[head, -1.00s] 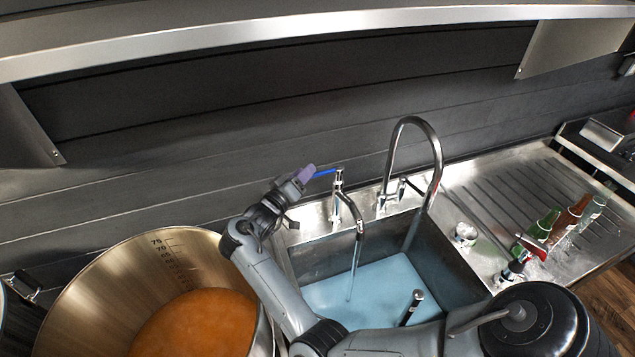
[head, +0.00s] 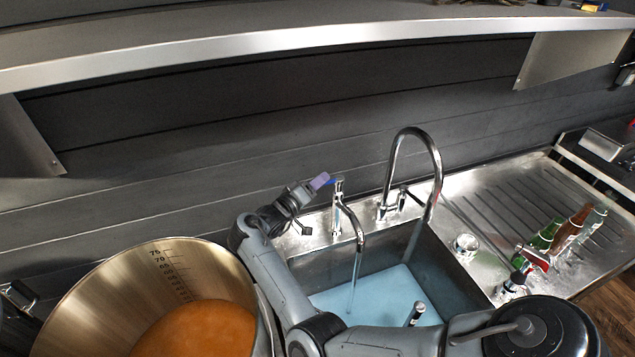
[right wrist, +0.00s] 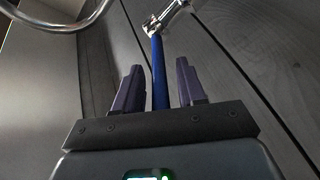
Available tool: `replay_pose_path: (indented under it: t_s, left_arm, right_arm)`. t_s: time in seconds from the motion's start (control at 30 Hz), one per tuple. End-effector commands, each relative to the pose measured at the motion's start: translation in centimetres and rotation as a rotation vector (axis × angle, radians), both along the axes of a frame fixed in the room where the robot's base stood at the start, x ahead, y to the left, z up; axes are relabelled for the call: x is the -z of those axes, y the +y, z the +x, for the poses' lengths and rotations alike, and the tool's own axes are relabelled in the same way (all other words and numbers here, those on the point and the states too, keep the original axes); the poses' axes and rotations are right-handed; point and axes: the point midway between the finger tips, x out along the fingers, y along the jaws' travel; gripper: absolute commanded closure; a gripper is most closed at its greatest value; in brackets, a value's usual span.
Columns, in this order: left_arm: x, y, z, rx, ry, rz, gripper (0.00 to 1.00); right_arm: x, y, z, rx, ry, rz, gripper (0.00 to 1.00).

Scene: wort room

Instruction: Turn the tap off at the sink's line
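The small chrome tap (head: 338,207) stands behind the sink (head: 400,250) and a thin stream of water (head: 353,278) falls from its spout. Its blue lever (head: 331,182) points left, toward my right gripper (head: 321,180). In the right wrist view the lever (right wrist: 159,75) lies between the two purple fingers of the gripper (right wrist: 159,88). It is closer to the left finger, with a clear gap to the right finger. The gripper is open and not closed on the lever. Most of the lever is hidden by the fingers in the head view. My left gripper is not in view.
A tall gooseneck faucet (head: 434,160) stands right of the tap. A large pot (head: 85,300) of orange liquid is at the left. Bottles (head: 567,235) and a red-handled item (head: 536,257) lie on the drainboard (head: 500,195). A metal shelf (head: 250,42) runs above.

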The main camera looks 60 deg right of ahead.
Motion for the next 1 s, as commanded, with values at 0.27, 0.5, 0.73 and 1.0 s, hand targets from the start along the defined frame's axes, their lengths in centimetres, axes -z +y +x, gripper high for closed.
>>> replay_pose_path:
  t_s: [0.27,0.5,0.73,1.0]
  left_arm:
    - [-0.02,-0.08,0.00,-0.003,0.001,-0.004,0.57]
    - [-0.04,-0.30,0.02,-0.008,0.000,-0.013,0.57]
    - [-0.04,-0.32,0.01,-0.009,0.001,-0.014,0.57]
    - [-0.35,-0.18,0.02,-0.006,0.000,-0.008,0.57]
  right_arm:
    - [0.03,-0.17,-0.03,0.000,0.000,0.000,0.60]
    - [0.01,-0.16,-0.03,-0.001,0.000,-0.001,0.95]
    - [0.01,-0.15,-0.03,-0.001,0.000,-0.001,1.00]
    - [-0.13,-0.38,0.13,-0.012,0.000,-0.001,1.00]
